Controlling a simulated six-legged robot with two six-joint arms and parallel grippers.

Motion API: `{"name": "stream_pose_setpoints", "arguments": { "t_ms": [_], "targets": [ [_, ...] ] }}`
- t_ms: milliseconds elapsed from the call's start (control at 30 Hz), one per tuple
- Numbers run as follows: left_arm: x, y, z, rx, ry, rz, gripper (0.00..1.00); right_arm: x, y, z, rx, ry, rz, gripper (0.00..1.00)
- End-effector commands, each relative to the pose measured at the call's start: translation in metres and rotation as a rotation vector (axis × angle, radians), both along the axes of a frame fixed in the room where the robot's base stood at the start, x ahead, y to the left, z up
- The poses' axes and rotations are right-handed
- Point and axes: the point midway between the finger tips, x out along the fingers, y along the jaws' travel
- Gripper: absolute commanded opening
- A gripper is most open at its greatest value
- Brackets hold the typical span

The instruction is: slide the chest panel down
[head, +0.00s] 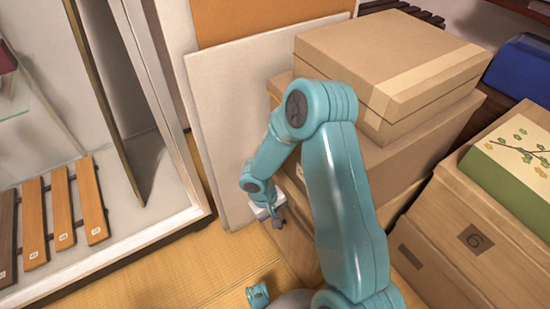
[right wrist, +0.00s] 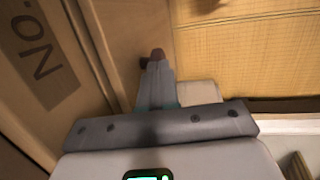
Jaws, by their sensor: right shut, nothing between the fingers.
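My right arm reaches down in front of the stacked boxes. My right gripper (head: 276,221) is low beside a brown wooden face (head: 298,245), which may be the chest's panel; the arm hides much of it. In the right wrist view the gripper's fingers (right wrist: 157,80) are together and empty. Their tips are close to a small dark brown piece (right wrist: 158,53) on or near a plain brown surface (right wrist: 130,30). I cannot tell whether they touch it.
Cardboard boxes (head: 390,55) are stacked above and behind the arm. More boxes (head: 475,245) stand at the right. A pale board (head: 225,110) leans behind the gripper. A case with wooden plaques (head: 60,210) is at the left. Tatami floor (head: 190,275) is clear between.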

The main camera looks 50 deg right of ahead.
Motion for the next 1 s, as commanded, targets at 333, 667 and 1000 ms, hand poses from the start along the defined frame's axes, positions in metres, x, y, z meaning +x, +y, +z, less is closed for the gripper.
{"name": "stream_pose_setpoints", "arguments": {
  "t_ms": [333,667,1000],
  "targets": [
    [-0.002,0.0,0.003,-0.002,0.007,-0.001,0.0,0.0,0.003,-0.001,0.01,0.002,-0.002,0.0],
    [-0.021,-0.007,0.047,-0.013,0.062,-0.024,0.0,0.019,0.006,0.078,-0.003,-0.008,0.002,0.0],
    [-0.026,-0.012,0.066,-0.016,0.07,-0.045,0.0,0.032,0.013,0.134,-0.003,-0.006,0.0,0.0]
  ]
}}
